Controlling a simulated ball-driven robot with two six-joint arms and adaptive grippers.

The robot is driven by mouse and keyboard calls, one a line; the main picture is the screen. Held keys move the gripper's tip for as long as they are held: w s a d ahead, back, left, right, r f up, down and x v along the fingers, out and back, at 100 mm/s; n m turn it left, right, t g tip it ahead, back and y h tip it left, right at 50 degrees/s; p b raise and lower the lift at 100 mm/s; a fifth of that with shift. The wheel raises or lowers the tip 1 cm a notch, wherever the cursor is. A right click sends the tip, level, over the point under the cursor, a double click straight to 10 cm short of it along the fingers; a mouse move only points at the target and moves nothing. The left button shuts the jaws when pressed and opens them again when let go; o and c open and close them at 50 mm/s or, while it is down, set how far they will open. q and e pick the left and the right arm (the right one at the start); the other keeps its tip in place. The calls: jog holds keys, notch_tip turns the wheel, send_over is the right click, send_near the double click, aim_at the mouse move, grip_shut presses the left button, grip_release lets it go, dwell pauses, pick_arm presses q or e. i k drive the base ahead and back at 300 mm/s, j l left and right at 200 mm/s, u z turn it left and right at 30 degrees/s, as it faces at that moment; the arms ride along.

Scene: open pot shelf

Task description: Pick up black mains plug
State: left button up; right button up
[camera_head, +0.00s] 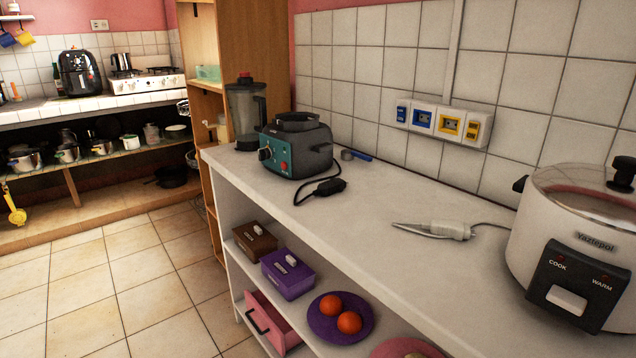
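The black mains plug (330,187) lies on the white counter (372,215), in front of the teal and black appliance (295,146). A black cord runs from the plug in a loop back toward that appliance. The plug is apart from the wall sockets (442,122), which are set in the tiles behind the counter. Neither of my grippers shows in the head view.
A blender (246,112) stands behind the appliance, and a blue-handled item (357,155) lies near the wall. The counter between the plug and the white piece is clear. A lower shelf holds boxes and a purple plate (322,330) with oranges.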

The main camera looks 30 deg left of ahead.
aim_at(333, 186)
jog(key=j+u, duration=0.1)
jog(key=u, duration=0.85)
jog(key=i+j, duration=0.45)
jog(key=i, duration=0.15)
jog(key=i+j+z, duration=0.1)
jog(key=i+j, duration=0.35)
jog(key=i, duration=0.2)
